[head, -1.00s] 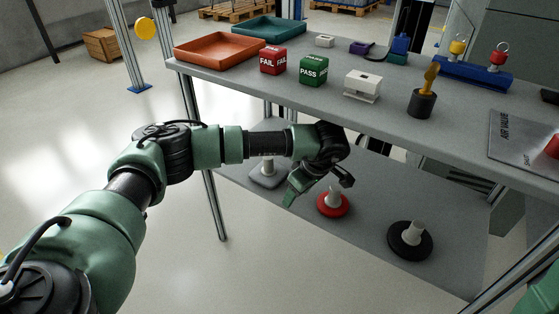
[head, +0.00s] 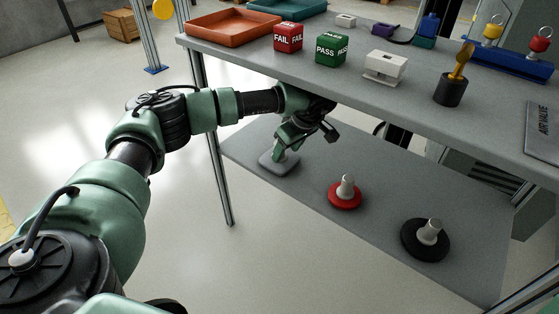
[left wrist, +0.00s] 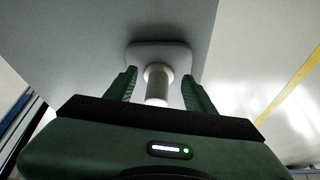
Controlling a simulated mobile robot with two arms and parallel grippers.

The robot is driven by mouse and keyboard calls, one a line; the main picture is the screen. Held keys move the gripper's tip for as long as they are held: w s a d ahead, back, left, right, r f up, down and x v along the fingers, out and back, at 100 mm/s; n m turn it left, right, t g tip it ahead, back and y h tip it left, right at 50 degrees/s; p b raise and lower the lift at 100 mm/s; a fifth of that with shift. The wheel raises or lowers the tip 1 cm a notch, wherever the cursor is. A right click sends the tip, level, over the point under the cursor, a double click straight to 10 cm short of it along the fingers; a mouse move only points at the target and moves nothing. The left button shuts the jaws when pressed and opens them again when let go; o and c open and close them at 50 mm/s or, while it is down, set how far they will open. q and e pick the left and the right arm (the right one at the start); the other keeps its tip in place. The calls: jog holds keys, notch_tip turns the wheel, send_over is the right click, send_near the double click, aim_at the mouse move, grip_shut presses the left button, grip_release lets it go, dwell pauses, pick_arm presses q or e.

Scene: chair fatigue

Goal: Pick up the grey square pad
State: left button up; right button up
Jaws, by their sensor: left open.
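The grey square pad (head: 279,165) lies on the lower shelf near its left end, with a pale upright post on it. In the left wrist view the pad (left wrist: 178,55) is ahead of the jaws, and its pale post (left wrist: 158,82) stands between the two green fingers. My left gripper (head: 290,148) is over the pad, under the upper table top, and hides part of the post in the head view. In the left wrist view my left gripper (left wrist: 160,88) is open, a finger on each side of the post, with gaps visible. My right gripper is not in view.
A red round pad (head: 345,200) and a black round pad (head: 413,244), each with a post, stand to the right on the lower shelf (head: 375,225). The upper table (head: 340,85) overhangs my left gripper. A table leg (head: 215,160) stands left of the grey pad.

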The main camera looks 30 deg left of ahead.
pick_arm(q)
jog(key=shift+w+a+f+b, duration=0.15)
jog(key=shift+a+f+b, duration=0.1)
jog(key=shift+a, duration=0.3)
jog(key=shift+w+a+f+b, duration=0.2)
jog(key=shift+a+b, duration=0.1)
jog(key=shift+a, duration=0.25)
jog(key=shift+w+a+f+b, duration=0.1)
jog(key=shift+a+f+b, duration=0.15)
jog(key=shift+a, duration=0.3)
jog(key=shift+r, duration=0.1)
grip_shut()
jog(key=shift+r, duration=0.1)
